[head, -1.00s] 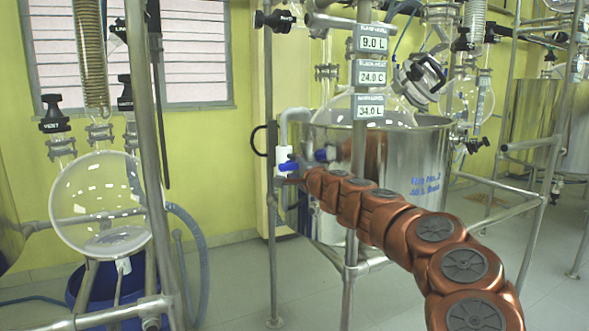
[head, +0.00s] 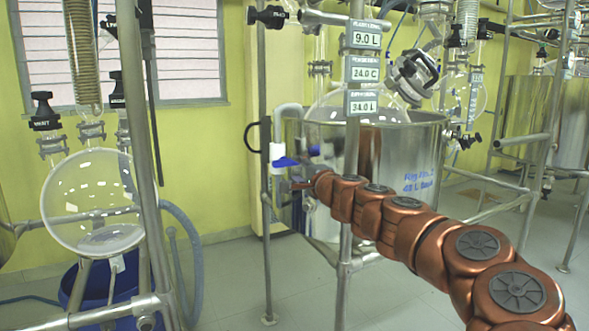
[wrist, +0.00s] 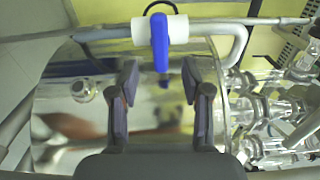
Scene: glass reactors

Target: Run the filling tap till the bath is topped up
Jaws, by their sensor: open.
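The filling tap has a white body (head: 278,153) and a blue lever (head: 287,162), beside the left rim of the steel bath (head: 418,150). In the wrist view the blue lever (wrist: 160,50) lies crosswise to the white body (wrist: 174,29). My gripper (wrist: 161,98) is open and empty, its fingers spread just short of the lever's end, one to each side. In the head view my gripper (head: 300,185) is small and partly hidden, just below the tap. The lowest display (head: 363,102) reads 34.0 L. No water stream is visible.
A round glass flask (head: 92,203) on a frame stands at left. Glassware hangs above the bath.

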